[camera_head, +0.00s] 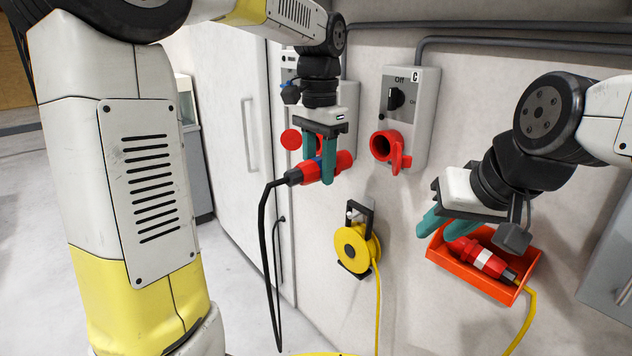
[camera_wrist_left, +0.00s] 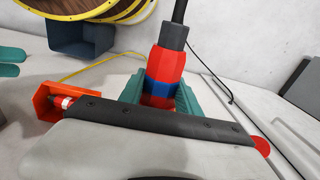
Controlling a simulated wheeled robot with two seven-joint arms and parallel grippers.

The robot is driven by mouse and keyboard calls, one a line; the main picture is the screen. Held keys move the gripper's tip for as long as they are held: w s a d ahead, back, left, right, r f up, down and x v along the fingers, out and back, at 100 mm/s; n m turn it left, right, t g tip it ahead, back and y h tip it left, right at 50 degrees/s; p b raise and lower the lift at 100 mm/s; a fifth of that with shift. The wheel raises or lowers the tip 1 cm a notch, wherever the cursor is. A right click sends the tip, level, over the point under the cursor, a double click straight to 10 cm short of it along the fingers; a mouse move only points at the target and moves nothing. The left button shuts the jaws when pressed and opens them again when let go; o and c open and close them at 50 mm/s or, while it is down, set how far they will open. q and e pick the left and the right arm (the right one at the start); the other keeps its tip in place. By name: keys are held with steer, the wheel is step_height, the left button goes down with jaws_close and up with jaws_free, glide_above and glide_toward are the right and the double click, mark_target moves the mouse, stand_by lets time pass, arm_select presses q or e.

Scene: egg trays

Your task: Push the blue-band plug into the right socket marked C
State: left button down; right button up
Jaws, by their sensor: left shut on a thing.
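The blue-band plug (camera_head: 342,161) is red with a black cable end and lies roughly level in my left gripper (camera_head: 328,178). The teal fingers are shut around its body. In the left wrist view the plug (camera_wrist_left: 167,66) shows its blue band between the fingers (camera_wrist_left: 163,95). The right socket marked C (camera_head: 386,146) is a red round opening on a grey switch box, its red lid hanging open. The plug is left of this socket and apart from it. My right gripper (camera_head: 447,222) is open and empty above the orange bin.
The orange bin (camera_head: 503,292) holds a red plug with a white band (camera_head: 483,258) on a yellow cable. A second switch box (camera_head: 347,97) is partly hidden behind my left gripper. A yellow cable reel (camera_head: 353,250) hangs below. The black cable (camera_head: 265,240) hangs in a loop.

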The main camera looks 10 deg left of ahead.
arm_select(q)
steer(key=shift+s+d+r, duration=0.25)
steer(key=shift+s+r, duration=0.2)
steer(key=shift+r, duration=0.05)
steer(key=shift+w+d, duration=0.15)
steer(key=w+d, duration=0.5)
steer(key=shift+w+d, duration=0.3)
steer(key=shift+w, duration=0.05)
steer(key=w+d, duration=0.4)
steer(key=shift+w+d, duration=0.25)
stand_by(5.3)
steer(key=c, duration=1.6)
jaws_free()
steer(key=shift+c, duration=0.4)
